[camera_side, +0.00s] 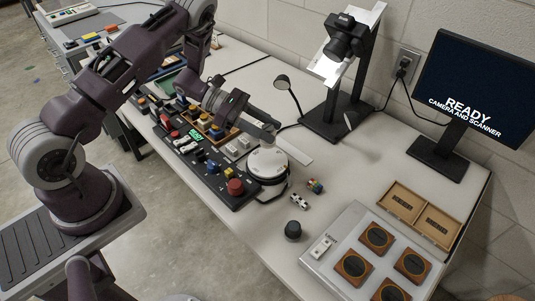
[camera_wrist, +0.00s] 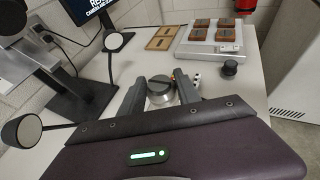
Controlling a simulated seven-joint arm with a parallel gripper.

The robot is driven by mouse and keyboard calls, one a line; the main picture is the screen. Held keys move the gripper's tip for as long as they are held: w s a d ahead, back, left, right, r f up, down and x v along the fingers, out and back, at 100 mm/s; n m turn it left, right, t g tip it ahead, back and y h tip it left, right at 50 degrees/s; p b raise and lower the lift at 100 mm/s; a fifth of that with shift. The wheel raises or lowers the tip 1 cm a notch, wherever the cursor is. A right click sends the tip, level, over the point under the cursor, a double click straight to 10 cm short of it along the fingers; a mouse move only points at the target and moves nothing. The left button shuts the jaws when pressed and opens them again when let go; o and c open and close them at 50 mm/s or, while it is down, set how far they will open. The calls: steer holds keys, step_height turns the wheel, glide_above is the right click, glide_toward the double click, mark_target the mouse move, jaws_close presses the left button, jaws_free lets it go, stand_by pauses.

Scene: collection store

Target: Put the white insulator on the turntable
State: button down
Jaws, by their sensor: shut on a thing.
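My gripper (camera_wrist: 160,98) points down the desk, its two dark fingers on either side of a round piece (camera_wrist: 160,87) with a grey top and a dark bar across it. I take this piece for the white insulator, though its top looks grey here. In the side view my gripper (camera_side: 272,138) is just above the far edge of the turntable (camera_side: 267,165), a white round disc beside the control panel. The fingers hide the held piece there, and I cannot tell whether it touches the disc.
The black control panel (camera_side: 205,160) lies left. A camera stand (camera_side: 335,120), a monitor (camera_side: 470,85) and a tray of discs (camera_side: 345,240) stand around.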

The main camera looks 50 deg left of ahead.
step_height(320, 180, down, 7)
steer(key=shift+r, duration=0.15)
steer(key=c, duration=0.9)
jaws_free()
steer(key=shift+o, duration=0.2)
